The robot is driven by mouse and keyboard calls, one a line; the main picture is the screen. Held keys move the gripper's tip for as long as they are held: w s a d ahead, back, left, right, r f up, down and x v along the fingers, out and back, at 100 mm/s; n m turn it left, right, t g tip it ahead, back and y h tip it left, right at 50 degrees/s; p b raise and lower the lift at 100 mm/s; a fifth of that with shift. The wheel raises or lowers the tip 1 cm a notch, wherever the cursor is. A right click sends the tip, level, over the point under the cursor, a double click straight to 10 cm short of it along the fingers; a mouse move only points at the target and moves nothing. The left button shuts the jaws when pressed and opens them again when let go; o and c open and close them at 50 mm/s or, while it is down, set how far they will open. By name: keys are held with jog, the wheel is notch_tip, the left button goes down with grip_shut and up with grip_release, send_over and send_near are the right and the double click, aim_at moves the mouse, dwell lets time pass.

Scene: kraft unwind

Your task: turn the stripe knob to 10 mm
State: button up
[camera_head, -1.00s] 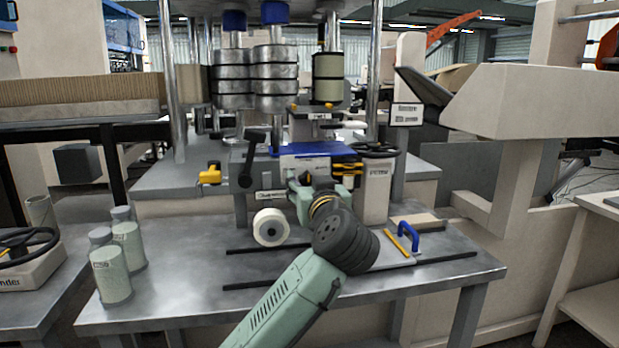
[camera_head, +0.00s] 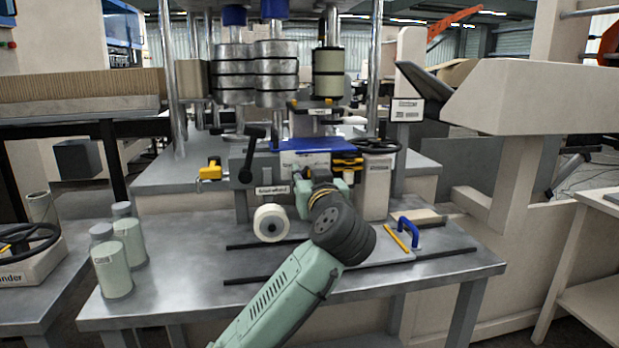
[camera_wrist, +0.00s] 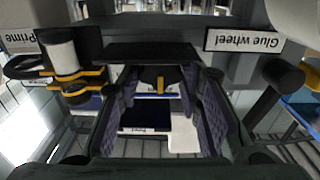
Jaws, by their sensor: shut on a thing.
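The stripe knob (camera_wrist: 160,82) is a dark knob with a yellow pointer mark, seen between my finger pads in the wrist view. My gripper (camera_wrist: 160,92) is shut on it, with one ridged dark pad on each side. The wrist view is upside down relative to the machine's labels. In the head view my wrist hides the knob and my fingertips, in front of the machine below the blue plate (camera_head: 301,145). No 10 mm scale mark can be read in either view.
A "Glue wheel" label (camera_wrist: 243,41) and a black lever knob (camera_wrist: 283,75) lie close on the right in the wrist view. A cream roll (camera_head: 271,222) and a blue-handled tool (camera_head: 410,228) flank my arm. Grey-green canisters (camera_head: 113,271) stand at left.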

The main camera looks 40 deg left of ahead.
jog(key=shift+c, duration=1.2)
jog(key=shift+w+f+m+b, duration=0.1)
jog(key=shift+f+m+b, duration=0.05)
jog(key=shift+m+b, duration=0.15)
jog(key=shift+d+m+b, duration=0.1)
jog(key=shift+m+b, duration=0.35)
jog(key=shift+m, duration=0.35)
jog(key=m, duration=0.4)
jog(key=m+p, duration=0.1)
jog(key=m, duration=0.4)
jog(key=shift+m, duration=0.4)
jog(key=shift+w, duration=0.1)
